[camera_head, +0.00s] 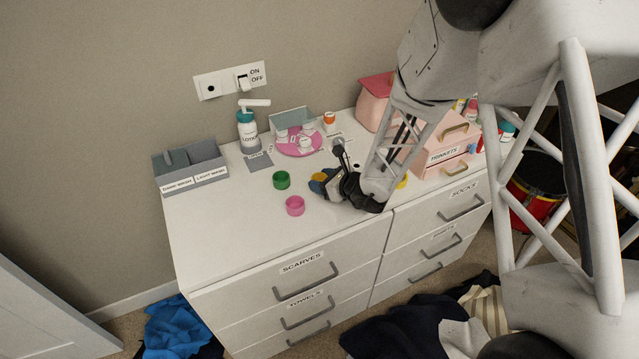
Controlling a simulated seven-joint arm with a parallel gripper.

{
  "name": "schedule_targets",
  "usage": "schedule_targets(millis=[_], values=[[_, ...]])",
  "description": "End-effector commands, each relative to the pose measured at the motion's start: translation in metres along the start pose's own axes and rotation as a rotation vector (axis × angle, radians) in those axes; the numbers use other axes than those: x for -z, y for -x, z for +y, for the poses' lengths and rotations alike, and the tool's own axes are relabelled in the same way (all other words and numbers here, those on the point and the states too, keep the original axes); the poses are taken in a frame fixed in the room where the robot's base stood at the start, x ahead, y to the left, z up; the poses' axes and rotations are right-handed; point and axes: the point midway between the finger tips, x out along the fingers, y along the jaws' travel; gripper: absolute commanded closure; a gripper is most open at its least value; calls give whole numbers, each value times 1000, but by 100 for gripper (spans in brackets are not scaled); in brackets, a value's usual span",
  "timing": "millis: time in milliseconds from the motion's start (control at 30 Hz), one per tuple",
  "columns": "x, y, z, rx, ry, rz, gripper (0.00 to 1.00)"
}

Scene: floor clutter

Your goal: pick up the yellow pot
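A yellow pot (402,182) stands on the white dresser top, mostly hidden behind my arm. My gripper (325,185) is low over the dresser top, to the left of that pot. A small patch of yellow (318,177) and a blue piece (316,187) show at the gripper's left end; I cannot tell whether these are pots or whether the fingers touch them. The finger gap is too small and dark to read.
A green pot (281,180) and a pink pot (295,206) stand left of my gripper. Behind are a lotion bottle (248,130), a pink plate (287,148) with small items and a grey divided box (190,167). A pink trinket box (447,146) is right. The dresser's front left is clear.

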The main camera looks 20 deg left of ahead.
Motion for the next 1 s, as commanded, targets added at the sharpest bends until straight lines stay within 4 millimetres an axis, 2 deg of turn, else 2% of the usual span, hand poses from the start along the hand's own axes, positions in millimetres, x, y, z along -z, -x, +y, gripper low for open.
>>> schedule_targets(millis=[33, 133, 667, 1000], values=[[0, 0, 0, 0, 0, 0, 59], [0, 0, 0, 0, 0, 0, 74], [-5, 2, 0, 0, 1, 1, 75], [-34, 14, 0, 0, 2, -2, 75]])
